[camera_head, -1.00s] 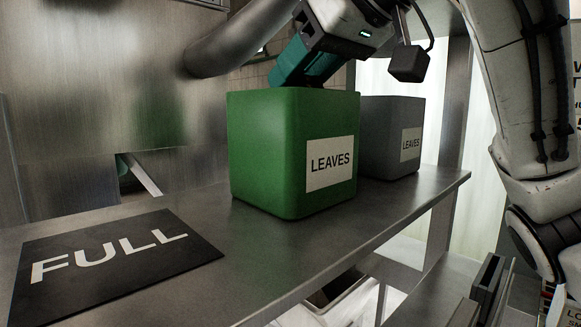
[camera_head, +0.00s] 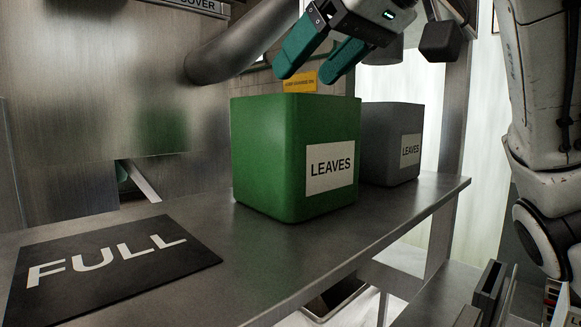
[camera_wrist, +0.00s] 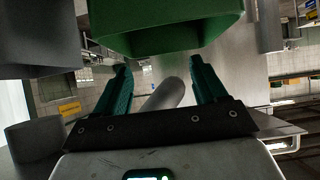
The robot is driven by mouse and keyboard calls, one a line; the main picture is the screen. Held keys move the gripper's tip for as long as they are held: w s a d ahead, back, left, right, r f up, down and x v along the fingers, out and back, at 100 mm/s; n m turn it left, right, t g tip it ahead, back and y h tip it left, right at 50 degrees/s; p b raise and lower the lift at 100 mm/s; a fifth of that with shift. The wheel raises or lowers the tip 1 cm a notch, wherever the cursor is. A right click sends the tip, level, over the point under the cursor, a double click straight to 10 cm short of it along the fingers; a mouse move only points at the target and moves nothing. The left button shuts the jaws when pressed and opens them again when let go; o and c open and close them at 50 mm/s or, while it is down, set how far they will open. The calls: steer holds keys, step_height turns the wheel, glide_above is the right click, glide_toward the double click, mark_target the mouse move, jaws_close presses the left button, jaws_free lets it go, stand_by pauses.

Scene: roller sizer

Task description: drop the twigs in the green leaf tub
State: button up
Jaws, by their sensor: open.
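The green leaf tub (camera_head: 268,160), labelled LEAVES, stands upright on the metal shelf in the head view. Its rim also shows at the top of the wrist view (camera_wrist: 170,40). My gripper (camera_head: 315,75), with teal fingers, is above the tub's rim, tilted downward. The fingers are spread apart with nothing between them; in the wrist view (camera_wrist: 162,78) the gap is empty too. No twigs show in any view; the inside of the tub is hidden by its walls.
A grey tub (camera_head: 390,150), also labelled LEAVES, stands just behind and right of the green one. A black FULL plate (camera_head: 110,265) lies flat on the shelf (camera_head: 250,250) at the left. A metal pipe (camera_head: 235,50) reaches in behind the tub.

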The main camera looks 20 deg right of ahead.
steer(key=b+v, duration=0.1)
steer(key=v, duration=0.6)
steer(key=shift+s+r, duration=0.2)
steer(key=shift+s, duration=0.05)
steer(key=shift+d, duration=0.1)
